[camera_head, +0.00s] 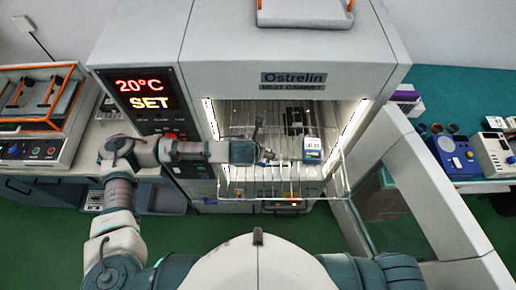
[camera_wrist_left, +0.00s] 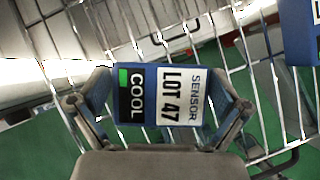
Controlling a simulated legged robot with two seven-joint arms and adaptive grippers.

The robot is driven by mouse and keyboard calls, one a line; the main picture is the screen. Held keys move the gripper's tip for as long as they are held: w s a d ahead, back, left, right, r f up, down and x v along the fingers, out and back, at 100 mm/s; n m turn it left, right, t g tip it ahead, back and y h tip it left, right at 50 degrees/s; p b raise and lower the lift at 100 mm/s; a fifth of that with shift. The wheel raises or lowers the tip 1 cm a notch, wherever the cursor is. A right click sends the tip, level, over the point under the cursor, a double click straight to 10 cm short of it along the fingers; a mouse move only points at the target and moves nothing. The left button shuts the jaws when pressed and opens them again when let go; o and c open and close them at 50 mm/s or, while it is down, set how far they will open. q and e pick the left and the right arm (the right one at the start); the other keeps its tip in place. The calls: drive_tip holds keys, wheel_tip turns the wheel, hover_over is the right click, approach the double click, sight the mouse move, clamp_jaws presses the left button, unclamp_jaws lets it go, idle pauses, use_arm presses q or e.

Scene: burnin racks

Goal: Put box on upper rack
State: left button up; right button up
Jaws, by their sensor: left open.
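A blue box (camera_wrist_left: 158,97) labelled "SENSOR LOT 47 COOL" lies between the fingers of my left gripper (camera_wrist_left: 160,112) in the left wrist view. The fingers are open around it. In the head view my left gripper (camera_head: 264,156) reaches from the left over the wire rack (camera_head: 265,187) at the open cabinet; it largely hides this box. A second blue box (camera_head: 312,149) with a white label stands to the gripper's right; a blue box also shows at the upper right of the wrist view (camera_wrist_left: 300,35). My right gripper is not visible.
The heat cabinet (camera_head: 295,50) is lit inside, and its display (camera_head: 145,94) reads "20°C SET". Its door (camera_head: 410,190) stands open at the right. A dark object (camera_head: 295,118) sits deeper inside. Benches with instruments (camera_head: 452,157) flank the cabinet.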

use_arm(q)
drive_tip(key=v, duration=1.2)
drive_tip(key=shift+d, duration=0.25)
drive_tip(key=shift+s+f, duration=0.1)
